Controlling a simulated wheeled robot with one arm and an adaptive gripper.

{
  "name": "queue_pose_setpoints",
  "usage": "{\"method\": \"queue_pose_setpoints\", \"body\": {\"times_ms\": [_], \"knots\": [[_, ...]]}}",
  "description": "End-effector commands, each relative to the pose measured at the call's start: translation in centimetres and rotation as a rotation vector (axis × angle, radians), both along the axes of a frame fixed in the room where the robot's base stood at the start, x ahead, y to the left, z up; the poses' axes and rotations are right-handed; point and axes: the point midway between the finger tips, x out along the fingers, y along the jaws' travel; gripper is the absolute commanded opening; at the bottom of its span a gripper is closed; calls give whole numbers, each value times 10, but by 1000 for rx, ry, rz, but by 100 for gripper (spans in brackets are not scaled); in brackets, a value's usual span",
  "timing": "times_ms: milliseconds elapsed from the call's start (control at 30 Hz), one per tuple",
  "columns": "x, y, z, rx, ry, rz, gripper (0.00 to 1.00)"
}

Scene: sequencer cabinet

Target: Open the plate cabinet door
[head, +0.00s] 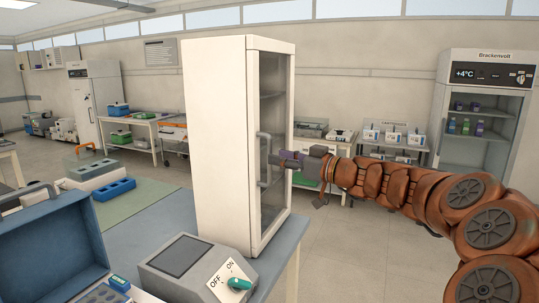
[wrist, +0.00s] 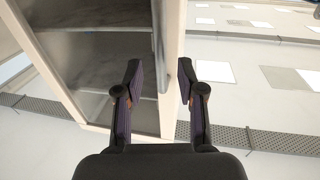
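The plate cabinet (head: 215,150) is a tall white cabinet standing on a blue-grey bench, with a glass door (head: 273,100) facing right. The door looks shut. A grey vertical bar handle (head: 263,175) is on the door's near side. In the wrist view the handle (wrist: 161,76) shows between my fingers, close to the cabinet's white edge. My gripper (head: 275,159) is at the handle's mid-height. In the wrist view my gripper (wrist: 158,72) is open, one finger on each side of the handle with gaps visible. Whether a finger touches it I cannot tell.
A control box with a teal OFF/ON knob (head: 239,284) sits on the bench before the cabinet. An open blue case (head: 48,240) is at left. A Brackenvolt fridge (head: 487,110) and a shelf of cartridges (head: 393,136) stand behind. The floor right of the cabinet is clear.

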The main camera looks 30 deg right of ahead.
Motion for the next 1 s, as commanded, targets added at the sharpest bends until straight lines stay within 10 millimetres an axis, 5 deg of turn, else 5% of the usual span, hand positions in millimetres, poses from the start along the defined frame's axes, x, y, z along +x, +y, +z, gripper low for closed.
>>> {"method": "queue_pose_setpoints", "body": {"times_ms": [300,667,1000], "knots": [[33,13,0,0,3,1,39],[37,14,-1,0,2,1,39],[37,14,-1,-1,3,1,3]]}}
